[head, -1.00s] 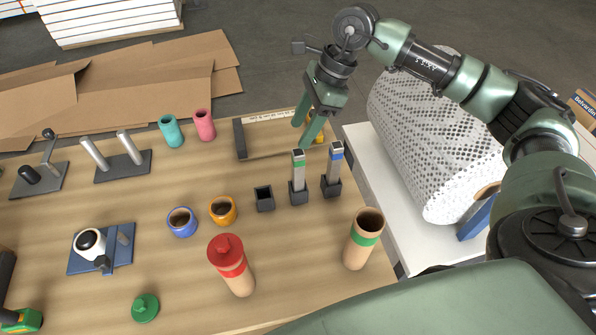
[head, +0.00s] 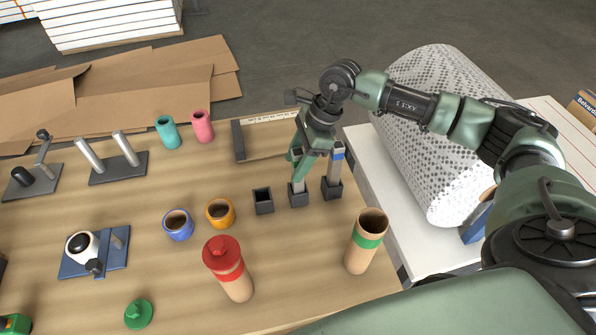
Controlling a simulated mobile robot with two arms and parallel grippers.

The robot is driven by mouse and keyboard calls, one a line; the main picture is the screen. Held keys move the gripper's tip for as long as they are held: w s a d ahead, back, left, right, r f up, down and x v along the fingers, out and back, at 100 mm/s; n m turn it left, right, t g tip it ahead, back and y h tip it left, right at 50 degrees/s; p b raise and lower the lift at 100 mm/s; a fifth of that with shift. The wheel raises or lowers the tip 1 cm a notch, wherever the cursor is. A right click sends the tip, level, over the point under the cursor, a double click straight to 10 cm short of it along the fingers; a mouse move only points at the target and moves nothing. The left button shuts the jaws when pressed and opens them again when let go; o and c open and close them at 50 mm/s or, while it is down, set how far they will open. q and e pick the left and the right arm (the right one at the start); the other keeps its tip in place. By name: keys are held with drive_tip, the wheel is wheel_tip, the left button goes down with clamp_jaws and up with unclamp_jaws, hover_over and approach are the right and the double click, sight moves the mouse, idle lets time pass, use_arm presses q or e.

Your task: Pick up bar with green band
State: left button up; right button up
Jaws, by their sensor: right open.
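The bar with the green band (head: 297,188) stands upright in a dark square holder (head: 298,198). Only its lower part shows clearly; its band is hidden or merges with my green fingers. My right gripper (head: 300,170) is open, with its fingers down at the bar's upper part. I cannot tell whether they touch it. A bar with a blue band (head: 337,158) stands upright in its own holder (head: 332,190) just to the right, close to the gripper. My left gripper is not in view.
An empty dark holder (head: 263,201) stands to the left. Orange (head: 220,213) and blue (head: 178,225) rings, a red-capped tube (head: 228,268) and a green-banded tube (head: 366,241) stand nearer.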

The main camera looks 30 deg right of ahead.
drive_tip(key=shift+x, duration=0.9)
drive_tip(key=shift+r, duration=0.1)
clamp_jaws()
